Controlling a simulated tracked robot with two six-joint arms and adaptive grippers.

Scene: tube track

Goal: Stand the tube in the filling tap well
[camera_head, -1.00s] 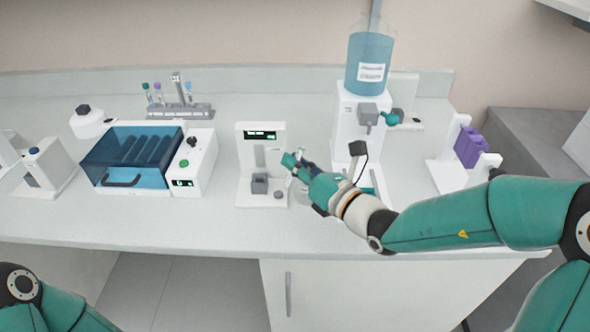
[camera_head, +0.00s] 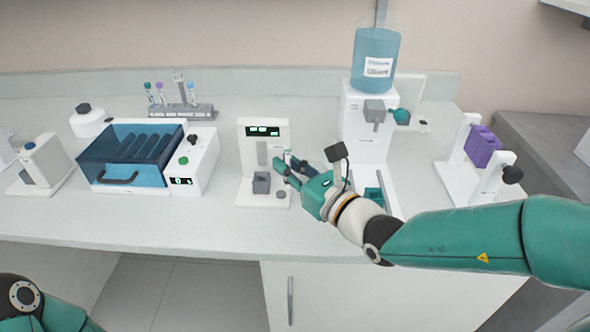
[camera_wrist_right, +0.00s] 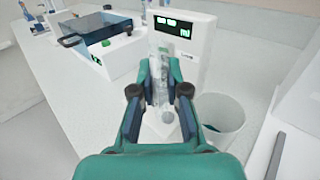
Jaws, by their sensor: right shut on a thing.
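My right gripper (camera_head: 284,166) is in front of the white device with a green display (camera_head: 264,150). In the right wrist view its fingers (camera_wrist_right: 160,92) are shut on a clear, upright-looking tube (camera_wrist_right: 160,75). The tube's lower end is hard to make out against the device. The filling tap (camera_head: 375,112) is on a white stand under the blue diluent bottle (camera_head: 374,62), to the right of the gripper. My right wrist partly hides the stand's base, and I cannot make out the well clearly. My left gripper is out of view.
A blue-lidded machine (camera_head: 135,158) and a tube rack (camera_head: 184,112) are on the left. A white stand with a purple block (camera_head: 482,147) is at right. The front counter is mostly clear.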

